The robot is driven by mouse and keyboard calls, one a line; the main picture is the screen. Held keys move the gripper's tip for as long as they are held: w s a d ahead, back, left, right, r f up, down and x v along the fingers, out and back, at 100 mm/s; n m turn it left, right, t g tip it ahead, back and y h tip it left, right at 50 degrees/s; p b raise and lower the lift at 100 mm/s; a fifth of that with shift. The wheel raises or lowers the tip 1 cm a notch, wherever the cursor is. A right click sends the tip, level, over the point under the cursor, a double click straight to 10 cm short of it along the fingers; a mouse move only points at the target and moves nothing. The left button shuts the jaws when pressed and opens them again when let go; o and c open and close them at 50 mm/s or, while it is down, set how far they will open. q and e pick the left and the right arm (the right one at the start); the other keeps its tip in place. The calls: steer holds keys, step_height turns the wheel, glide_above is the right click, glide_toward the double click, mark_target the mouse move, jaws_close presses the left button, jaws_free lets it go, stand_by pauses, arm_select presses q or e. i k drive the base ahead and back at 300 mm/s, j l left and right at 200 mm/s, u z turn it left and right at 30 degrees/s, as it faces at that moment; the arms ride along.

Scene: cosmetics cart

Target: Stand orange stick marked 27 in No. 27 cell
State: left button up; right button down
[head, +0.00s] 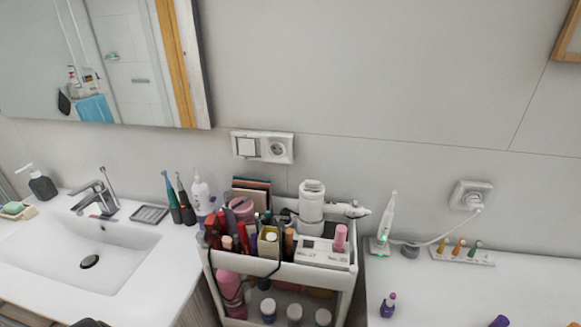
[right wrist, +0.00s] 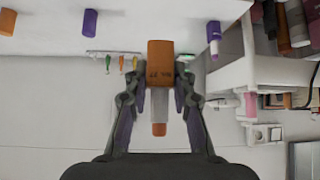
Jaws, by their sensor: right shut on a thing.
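My right gripper (right wrist: 160,88) is shut on an orange stick (right wrist: 160,60) in the right wrist view. The stick has a broad orange part with small dark print, a pale clear middle and a small orange end; I cannot read the print for sure. It is held clear of the surfaces around it. In the head view a low white block (head: 310,250) on the cart's top tray has small dark markings and a pink stick (head: 340,237) standing in it. The cell numbers are too small to read. Neither gripper shows clearly in the head view.
The white cart (head: 285,275) is crowded with tubes, bottles and a white dryer (head: 312,203).

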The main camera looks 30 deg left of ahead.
mark_target(242, 238)
steer(key=k, duration=0.65)
steer(key=u, duration=2.3)
steer(key=i+l+u, duration=0.1)
steer(key=i+l, duration=0.4)
steer(key=i, duration=0.05)
